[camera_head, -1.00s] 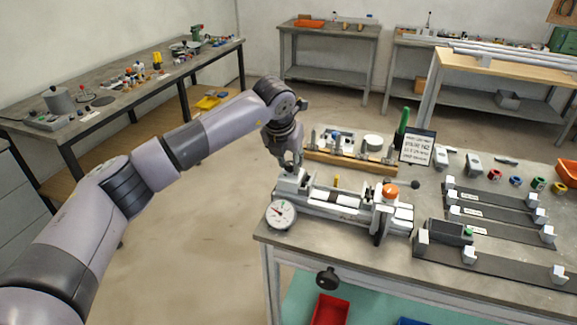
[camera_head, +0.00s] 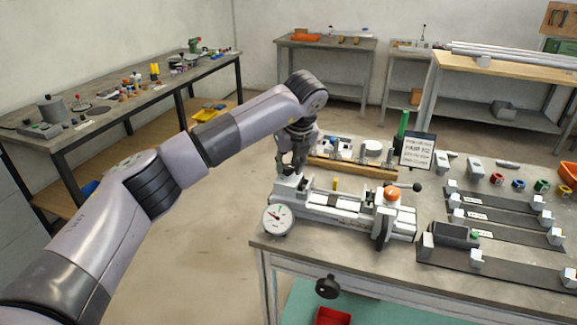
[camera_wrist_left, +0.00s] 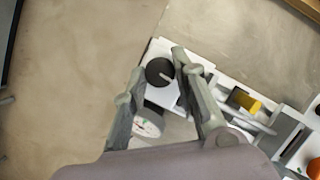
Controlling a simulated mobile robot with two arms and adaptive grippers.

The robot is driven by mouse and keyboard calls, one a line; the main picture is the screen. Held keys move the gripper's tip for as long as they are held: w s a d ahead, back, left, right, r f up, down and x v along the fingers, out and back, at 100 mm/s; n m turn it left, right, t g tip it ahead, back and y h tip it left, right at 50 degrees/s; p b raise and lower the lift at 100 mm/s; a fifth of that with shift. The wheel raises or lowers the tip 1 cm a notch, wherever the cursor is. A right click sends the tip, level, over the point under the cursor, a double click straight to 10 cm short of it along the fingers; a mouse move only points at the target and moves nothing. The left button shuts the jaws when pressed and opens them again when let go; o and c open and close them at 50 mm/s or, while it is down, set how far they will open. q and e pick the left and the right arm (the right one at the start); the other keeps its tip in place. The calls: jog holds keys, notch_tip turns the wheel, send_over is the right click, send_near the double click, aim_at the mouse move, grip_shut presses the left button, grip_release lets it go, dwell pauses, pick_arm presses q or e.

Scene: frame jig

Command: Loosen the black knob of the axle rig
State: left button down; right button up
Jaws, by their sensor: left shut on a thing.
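The axle rig (camera_head: 345,208) is a grey-white bench fixture along the table's near left edge. It has a round dial gauge (camera_head: 278,219) at its left end and an orange cap (camera_head: 393,193) at its right. It also carries a yellow peg (camera_head: 335,184). My left gripper (camera_head: 289,172) points down over the rig's left end. In the left wrist view the black knob (camera_wrist_left: 159,71), with a pale line on top, sits between my two fingers, which are shut on it. My right gripper is out of view.
A wooden rack (camera_head: 352,168) with several fittings stands behind the rig, near a small sign (camera_head: 417,151). Dark rails (camera_head: 495,261) with white blocks lie to the right. Another black knob (camera_head: 328,287) sticks out below the table's front edge. Floor left of the table is clear.

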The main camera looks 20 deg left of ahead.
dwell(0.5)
pick_arm(q)
jog(key=c, duration=1.3)
grip_release()
jog(key=v, duration=1.2)
